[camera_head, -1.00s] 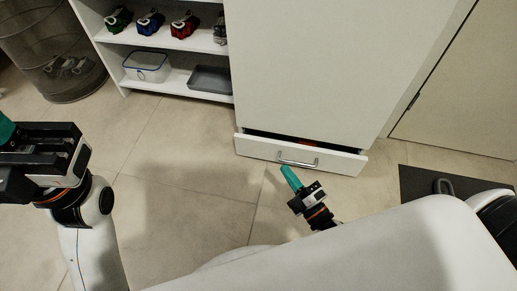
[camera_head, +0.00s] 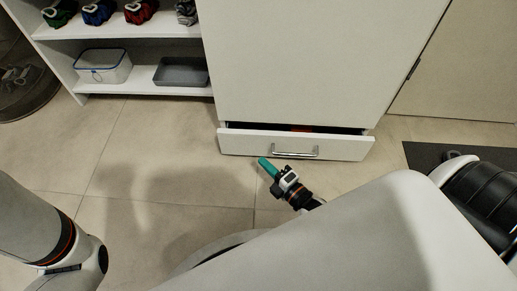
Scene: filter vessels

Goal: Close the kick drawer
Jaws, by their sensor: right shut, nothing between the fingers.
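The kick drawer (camera_head: 345,149) is at the bottom of a tall white cabinet (camera_head: 325,60). It stands partly open, with a dark gap above its front and something red (camera_head: 301,128) just visible inside. My right gripper (camera_head: 265,165) has teal fingers and is shut and empty. It is low in front of the drawer, just left of the handle; whether it touches the front I cannot tell. My left arm shows at the lower left, but its gripper is out of view.
An open white shelf at the upper left holds a clear box (camera_head: 103,66) with a blue rim, a grey tray (camera_head: 181,72) and several coloured items above. A mesh bin (camera_head: 25,85) stands at the far left. A dark mat (camera_head: 425,156) lies at the right. The floor before the drawer is clear.

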